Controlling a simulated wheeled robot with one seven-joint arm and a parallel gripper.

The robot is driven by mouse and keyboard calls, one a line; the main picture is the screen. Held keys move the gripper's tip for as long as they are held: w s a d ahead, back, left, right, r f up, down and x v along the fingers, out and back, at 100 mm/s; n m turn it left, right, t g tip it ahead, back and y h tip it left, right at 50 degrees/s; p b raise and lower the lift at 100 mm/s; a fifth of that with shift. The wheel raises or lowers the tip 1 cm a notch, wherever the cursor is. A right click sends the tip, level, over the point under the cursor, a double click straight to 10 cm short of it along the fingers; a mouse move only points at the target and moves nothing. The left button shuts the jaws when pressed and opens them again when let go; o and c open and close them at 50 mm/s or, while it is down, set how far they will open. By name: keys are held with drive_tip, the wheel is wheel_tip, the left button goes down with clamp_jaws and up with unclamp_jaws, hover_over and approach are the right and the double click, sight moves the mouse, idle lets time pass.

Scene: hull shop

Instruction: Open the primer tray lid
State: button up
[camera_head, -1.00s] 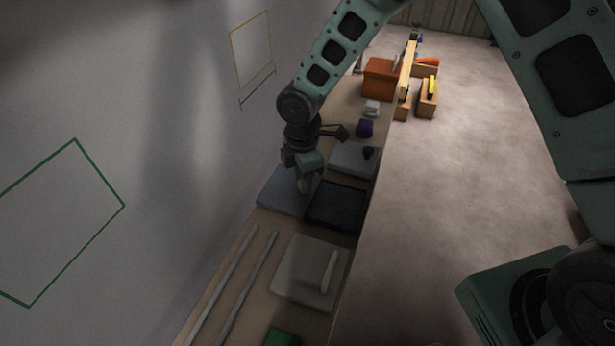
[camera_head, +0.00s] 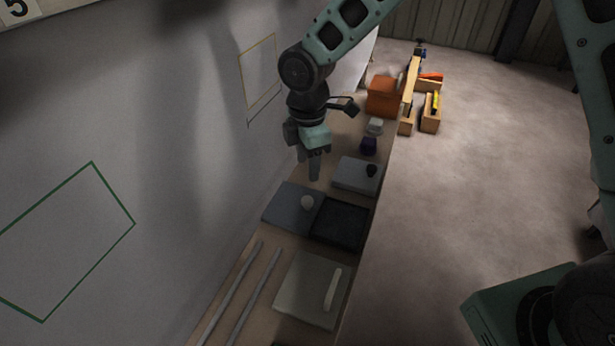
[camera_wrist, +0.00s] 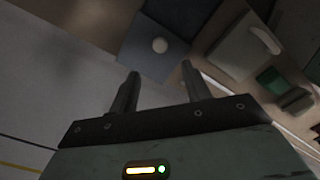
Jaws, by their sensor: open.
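A flat blue-grey lid (camera_head: 285,207) with a pale round knob (camera_head: 307,203) lies on the bench by the wall. Beside it on the right is a dark, open-topped tray (camera_head: 342,222). I take these as the primer tray and its lid, though no label shows. The lid lies to the side, leaving the tray's inside uncovered. My gripper (camera_head: 314,172) is open and empty, above and beyond the knob, apart from it. In the wrist view the lid (camera_wrist: 140,47) and knob (camera_wrist: 160,45) show past my open fingers (camera_wrist: 160,75).
A pale panel with a bar handle (camera_head: 300,295) lies nearer, beside two long rods (camera_head: 252,300). A grey box with a dark knob (camera_head: 352,178), a purple item (camera_head: 369,145) and an orange bin (camera_head: 382,96) stand farther along. Open floor (camera_head: 470,200) lies to the right.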

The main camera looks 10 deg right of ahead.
wheel_tip(320, 180, up, 6)
drive_tip(key=shift+r+p, duration=0.25)
drive_tip(key=shift+p, duration=0.15)
drive_tip(key=s+d+r+m, duration=0.25)
drive_tip(key=s+m, duration=0.35)
drive_tip(key=s, duration=0.7)
drive_tip(key=s+d+r+m, duration=0.1)
drive_tip(key=s+r+m, duration=0.2)
drive_tip(key=s+m, duration=0.75)
wheel_tip(320, 180, up, 11)
drive_tip(key=s+n+p, duration=0.3)
drive_tip(key=n+p, duration=0.1)
drive_tip(key=p, duration=0.8)
drive_tip(key=shift+r+y, duration=0.2)
drive_tip(key=shift+y, duration=0.1)
drive_tip(key=shift+a, duration=0.15)
